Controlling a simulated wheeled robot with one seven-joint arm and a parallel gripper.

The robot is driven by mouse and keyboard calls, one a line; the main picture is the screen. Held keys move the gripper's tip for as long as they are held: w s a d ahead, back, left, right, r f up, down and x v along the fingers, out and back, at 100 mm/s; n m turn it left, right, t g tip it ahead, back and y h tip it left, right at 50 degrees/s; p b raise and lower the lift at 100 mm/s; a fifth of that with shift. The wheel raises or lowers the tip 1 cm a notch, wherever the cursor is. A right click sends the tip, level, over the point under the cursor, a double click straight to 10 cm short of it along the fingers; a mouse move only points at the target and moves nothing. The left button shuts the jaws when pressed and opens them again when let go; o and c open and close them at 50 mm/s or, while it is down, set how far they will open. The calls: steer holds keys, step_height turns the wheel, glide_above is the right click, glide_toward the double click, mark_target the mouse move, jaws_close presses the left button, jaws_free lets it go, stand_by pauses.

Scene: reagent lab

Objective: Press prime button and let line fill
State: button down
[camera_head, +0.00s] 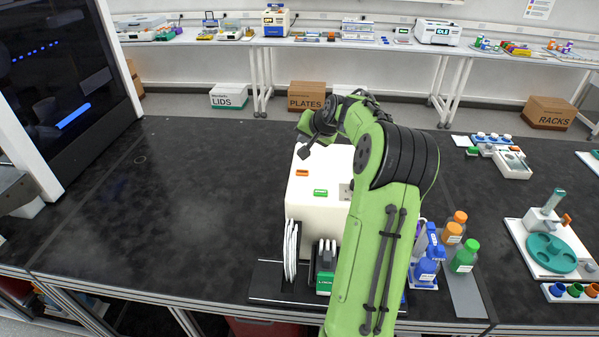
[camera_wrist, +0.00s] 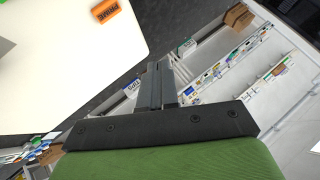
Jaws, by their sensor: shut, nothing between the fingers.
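A white dispenser unit (camera_head: 312,219) stands on the black bench in the head view, partly hidden behind my arm. On its top are an orange button (camera_head: 302,173) and a green button (camera_head: 320,193). In the wrist view the orange button (camera_wrist: 110,12) reads like "PRIME" and lies on the pale top (camera_wrist: 60,70) at upper left. My gripper (camera_head: 303,152) is shut and empty, near the far left edge of the unit's top, beyond the orange button. In the wrist view the closed fingers (camera_wrist: 158,66) are to the right of the button and not touching it.
White looped tubing (camera_head: 291,250) and a green-labelled block (camera_head: 324,283) are at the unit's front.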

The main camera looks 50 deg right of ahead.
mark_target(304, 173)
step_height(304, 173, down, 9)
steer(key=b, duration=0.6)
steer(key=shift+r+b, duration=0.1)
steer(key=shift+b, duration=0.2)
stand_by(1.4)
steer(key=shift+f+b, duration=0.3)
steer(key=shift+f, duration=0.05)
steer(key=shift+f+b, duration=0.3)
steer(key=shift+f, duration=0.1)
stand_by(0.4)
steer(key=shift+r, duration=0.1)
steer(key=shift+r+p, duration=0.65)
steer(key=shift+r, duration=0.1)
steer(key=shift+r, duration=0.1)
step_height(304, 173, up, 5)
steer(key=p, duration=0.4)
